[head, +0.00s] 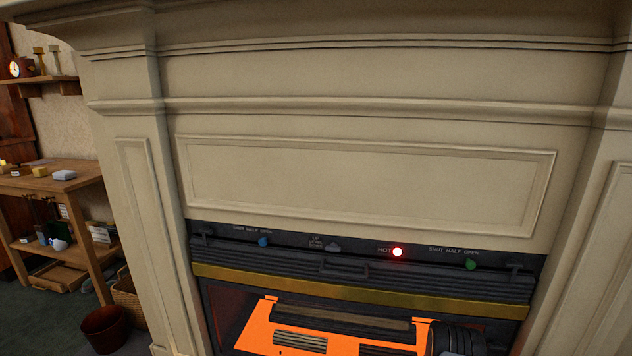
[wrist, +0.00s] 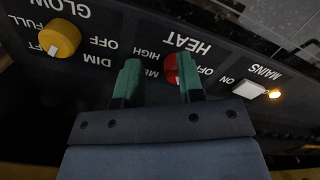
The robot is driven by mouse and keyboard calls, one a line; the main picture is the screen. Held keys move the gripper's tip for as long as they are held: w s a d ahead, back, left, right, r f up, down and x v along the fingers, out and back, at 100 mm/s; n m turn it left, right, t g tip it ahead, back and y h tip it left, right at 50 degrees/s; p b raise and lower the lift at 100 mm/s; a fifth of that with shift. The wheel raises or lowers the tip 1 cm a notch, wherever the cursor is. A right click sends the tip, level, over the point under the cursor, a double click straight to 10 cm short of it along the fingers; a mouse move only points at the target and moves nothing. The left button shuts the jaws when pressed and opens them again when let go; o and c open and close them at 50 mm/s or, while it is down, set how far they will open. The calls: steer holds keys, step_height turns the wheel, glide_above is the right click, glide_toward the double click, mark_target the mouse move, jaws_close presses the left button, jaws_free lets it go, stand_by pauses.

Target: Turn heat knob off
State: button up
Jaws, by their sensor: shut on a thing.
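The red heat knob (wrist: 171,68) is on the dark control panel, under the upside-down word HEAT in the wrist view, with HIGH and OFF marked around it. My gripper (wrist: 157,74) has its two green fingers at the panel, one on each side of the knob, and is shut on it. The right finger covers part of the knob. In the head view the knob is hidden; a dark part of my arm shows at the bottom right.
A yellow glow knob (wrist: 60,38) is left of the fingers. A white mains switch (wrist: 249,90) with a lit amber lamp (wrist: 274,94) is to the right. In the head view, the fire glows orange (head: 258,328) and a red lamp (head: 397,252) shines beside HOT.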

steer(key=shift+o, duration=0.5)
steer(key=shift+s+d+f, duration=0.15)
steer(key=shift+s+f, duration=0.45)
steer(key=shift+s, duration=0.05)
steer(key=shift+r, duration=0.2)
jaws_close()
steer(key=shift+r+p, duration=0.3)
steer(key=shift+p, duration=0.15)
steer(key=shift+w+r+p, duration=0.15)
steer(key=shift+r+p, duration=0.45)
steer(key=shift+r, duration=0.3)
steer(key=shift+w+r+p, duration=0.2)
steer(key=shift+r+p, duration=0.35)
steer(key=shift+r, duration=0.35)
steer(key=shift+w+r+p, duration=0.15)
steer(key=shift+r+p, duration=0.45)
steer(key=shift+r, duration=0.3)
